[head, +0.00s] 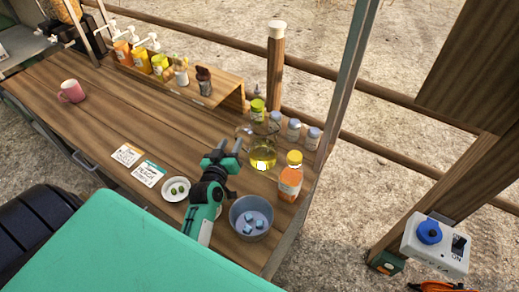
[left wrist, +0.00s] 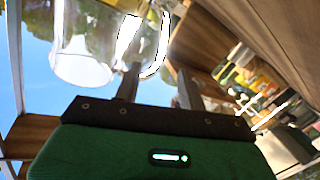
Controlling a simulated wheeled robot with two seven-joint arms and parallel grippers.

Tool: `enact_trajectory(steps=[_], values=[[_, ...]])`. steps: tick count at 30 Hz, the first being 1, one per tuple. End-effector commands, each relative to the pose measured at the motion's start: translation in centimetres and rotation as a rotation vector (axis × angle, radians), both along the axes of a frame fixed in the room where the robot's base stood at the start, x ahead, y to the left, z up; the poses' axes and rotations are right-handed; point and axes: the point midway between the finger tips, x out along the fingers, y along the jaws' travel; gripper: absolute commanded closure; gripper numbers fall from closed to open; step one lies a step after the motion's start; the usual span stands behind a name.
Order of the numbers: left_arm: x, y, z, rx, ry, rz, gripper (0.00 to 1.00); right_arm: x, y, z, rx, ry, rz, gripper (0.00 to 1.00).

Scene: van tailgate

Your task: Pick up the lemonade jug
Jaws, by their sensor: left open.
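The lemonade jug (head: 263,157) is clear glass with yellow liquid low in it. It stands upright on the wooden counter, near the counter's right end. My left gripper (head: 228,150) is open and empty, just left of the jug in the head view. In the left wrist view the clear jug (left wrist: 82,45) fills the upper left, and its handle (left wrist: 165,45) shows above and between the fingertips of the gripper (left wrist: 158,72). I cannot tell whether the fingers touch the handle. My right gripper is not in view.
An orange bottle with a yellow lid (head: 290,183) stands right of the jug, with several small jars (head: 294,129) behind it. A grey bowl (head: 237,220) with blue cubes and a white dish (head: 174,190) are nearer. The counter (head: 110,115) is clear between the pink mug (head: 73,92) and the cards.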

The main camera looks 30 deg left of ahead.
Motion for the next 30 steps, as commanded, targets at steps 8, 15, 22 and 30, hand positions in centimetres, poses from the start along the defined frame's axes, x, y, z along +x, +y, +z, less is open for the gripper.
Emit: enact_trajectory(steps=[8,15,22,30], values=[[2.5,0.5,0.0,0.001,-0.001,0.000,0.59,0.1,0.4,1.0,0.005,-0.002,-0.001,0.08],[5.3,0.8,-0.6,0.001,-0.001,-0.001,0.59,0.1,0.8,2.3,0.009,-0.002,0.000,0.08],[7.0,1.2,-1.0,0.001,-0.001,0.000,0.59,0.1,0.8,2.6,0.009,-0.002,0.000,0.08],[7.0,1.2,-1.1,0.001,-0.001,0.000,0.69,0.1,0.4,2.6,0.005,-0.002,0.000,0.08]])
